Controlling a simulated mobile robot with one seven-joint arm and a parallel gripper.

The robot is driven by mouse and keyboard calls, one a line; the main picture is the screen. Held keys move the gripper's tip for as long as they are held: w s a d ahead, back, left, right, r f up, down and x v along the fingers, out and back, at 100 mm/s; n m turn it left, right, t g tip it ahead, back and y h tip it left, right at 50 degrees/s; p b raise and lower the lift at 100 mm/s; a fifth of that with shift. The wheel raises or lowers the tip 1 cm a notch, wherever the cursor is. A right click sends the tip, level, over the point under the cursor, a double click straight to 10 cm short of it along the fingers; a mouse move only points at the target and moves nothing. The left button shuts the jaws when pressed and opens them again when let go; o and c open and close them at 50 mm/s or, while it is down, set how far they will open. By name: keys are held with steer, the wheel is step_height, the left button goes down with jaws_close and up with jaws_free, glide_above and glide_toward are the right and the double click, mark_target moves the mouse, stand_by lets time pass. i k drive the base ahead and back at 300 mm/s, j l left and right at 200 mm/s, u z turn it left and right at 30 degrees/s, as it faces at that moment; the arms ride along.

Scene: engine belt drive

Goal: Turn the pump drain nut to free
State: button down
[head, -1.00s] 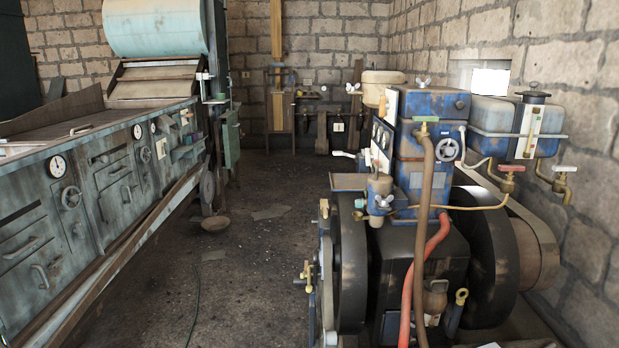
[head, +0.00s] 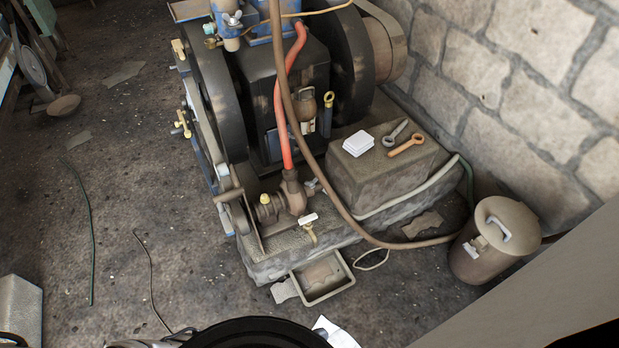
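The pump (head: 292,192) is a rusty brown casting low at the front of the engine, with a red hose (head: 283,115) rising from its top. A small brass fitting (head: 264,199) sits at its left end. Below it to the right is a small tap (head: 309,222) with a pale handle and a brass spout. I cannot tell which small fitting is the drain nut. A shallow metal tray (head: 349,280) is on the floor below the tap. My gripper is not clearly in view; a dark rounded shape fills part of the bottom edge.
Two wrenches, one grey (head: 395,133) and one orange-brown (head: 407,145), lie beside white cloths or papers (head: 358,143) on a stone block (head: 380,180). Floor at left is mostly open, with thin cables.

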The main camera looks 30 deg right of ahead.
mark_target(311, 184)
steer(key=i+l, duration=0.25)
steer(key=l, duration=0.15)
steer(key=i+l, duration=0.25)
steer(key=l, duration=0.2)
steer(key=i+l, duration=0.2)
steer(key=l, duration=0.2)
